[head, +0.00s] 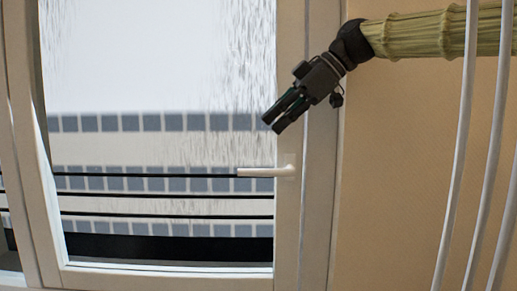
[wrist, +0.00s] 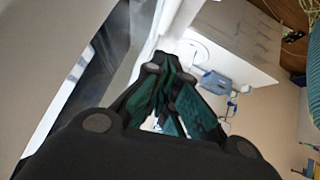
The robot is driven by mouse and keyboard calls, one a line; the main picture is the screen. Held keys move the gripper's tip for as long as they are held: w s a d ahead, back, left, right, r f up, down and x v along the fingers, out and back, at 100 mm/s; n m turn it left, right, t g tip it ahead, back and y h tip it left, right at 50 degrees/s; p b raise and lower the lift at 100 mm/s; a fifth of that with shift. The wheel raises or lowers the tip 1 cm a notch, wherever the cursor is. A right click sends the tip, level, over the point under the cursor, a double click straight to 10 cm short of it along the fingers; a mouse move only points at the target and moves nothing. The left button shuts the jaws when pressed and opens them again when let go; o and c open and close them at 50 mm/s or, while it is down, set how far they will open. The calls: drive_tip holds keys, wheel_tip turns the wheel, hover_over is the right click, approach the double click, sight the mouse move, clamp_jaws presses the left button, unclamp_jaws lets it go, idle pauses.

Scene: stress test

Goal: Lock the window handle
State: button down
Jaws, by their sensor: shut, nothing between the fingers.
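The window handle (head: 262,172) is white and sits on the right stile of the window frame (head: 290,225). Its lever lies horizontally and points left across the glass. My gripper (head: 271,126) is black, shut and empty. In the head view it is above the handle, apart from it in the picture, and points down and to the left. In the wrist view the dark green fingers (wrist: 168,85) are close together. I cannot make out the handle in the wrist view.
Several white vertical pipes or cords (head: 460,150) run down the right side, in front of the beige wall (head: 395,180). Dark horizontal bars (head: 160,195) show beyond the glass. The wrist view shows a white surface (wrist: 240,40) and a small blue object (wrist: 214,83).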

drive_tip(key=p, duration=0.2)
hover_over(259, 171)
drive_tip(key=s, duration=0.1)
wheel_tip(259, 171, down, 4)
drive_tip(key=f, duration=0.2)
drive_tip(key=f+p, duration=0.1)
drive_tip(key=f, duration=0.1)
drive_tip(key=shift+w, duration=0.4)
drive_tip(key=shift+w, duration=0.1)
